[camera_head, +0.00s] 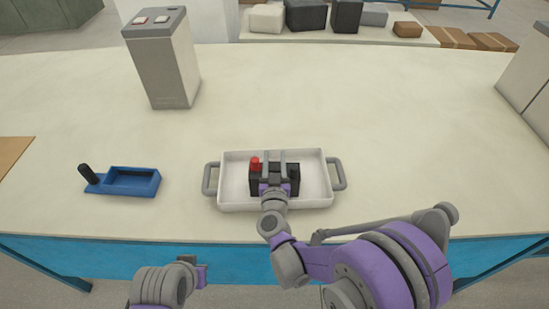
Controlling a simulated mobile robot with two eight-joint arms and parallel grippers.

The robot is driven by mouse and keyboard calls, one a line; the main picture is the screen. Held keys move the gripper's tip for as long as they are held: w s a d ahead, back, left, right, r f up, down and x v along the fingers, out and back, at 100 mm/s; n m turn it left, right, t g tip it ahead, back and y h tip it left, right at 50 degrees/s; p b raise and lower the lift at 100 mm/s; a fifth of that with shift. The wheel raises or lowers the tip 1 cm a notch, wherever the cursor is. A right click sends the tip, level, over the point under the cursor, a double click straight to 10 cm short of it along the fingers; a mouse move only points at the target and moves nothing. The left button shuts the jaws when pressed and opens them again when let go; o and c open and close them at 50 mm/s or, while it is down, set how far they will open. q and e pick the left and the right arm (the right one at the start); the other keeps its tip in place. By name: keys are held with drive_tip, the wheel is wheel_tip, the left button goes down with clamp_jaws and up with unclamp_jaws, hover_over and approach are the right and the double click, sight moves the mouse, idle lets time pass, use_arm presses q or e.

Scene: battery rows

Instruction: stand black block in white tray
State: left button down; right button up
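The white tray (322,192) stands on the table in front of me, with a grey handle at each end. The black block (292,182) is in the tray, near its middle, with a red cap on its left top and a dark one on its right. My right gripper (275,160) reaches over the block from the front. Its two grey fingers are a little apart across the block's middle; whether they press on it is unclear. The gripper hides part of the block. My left gripper (201,268) is at the bottom, off the table's front edge, far from the tray; its fingers are unclear.
A blue holder (124,191) with an empty recess and a black knob lies left of the tray. A grey box (165,65) with red and white buttons stands at the back left. Table is clear behind the tray. Several boxes sit on a far shelf.

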drive_tip(key=o, duration=0.4)
drive_tip(key=shift+s, duration=0.1)
drive_tip(key=shift+o, duration=0.2)
drive_tip(key=shift+r, duration=0.15)
drive_tip(key=s+r+n+g+y+b, duration=0.1)
drive_tip(key=s+r+n+y+b, duration=0.2)
drive_tip(key=s, duration=0.9)
drive_tip(key=s+d+f+m+g+h, duration=0.1)
drive_tip(key=s+d+f+g, duration=0.2)
drive_tip(key=s+d, duration=0.3)
drive_tip(key=s+d+f+m+g+h+p, duration=0.1)
drive_tip(key=s+d+f+g, duration=0.2)
drive_tip(key=s+d+g, duration=0.2)
drive_tip(key=s+d+f+m+g+h, duration=0.1)
drive_tip(key=s+d+f+g, duration=0.2)
drive_tip(key=s+d, duration=0.3)
drive_tip(key=shift+s+d+f+g, duration=0.15)
drive_tip(key=shift+s+d+g, duration=0.3)
drive_tip(key=shift+s, duration=0.4)
drive_tip(key=shift+a, duration=0.1)
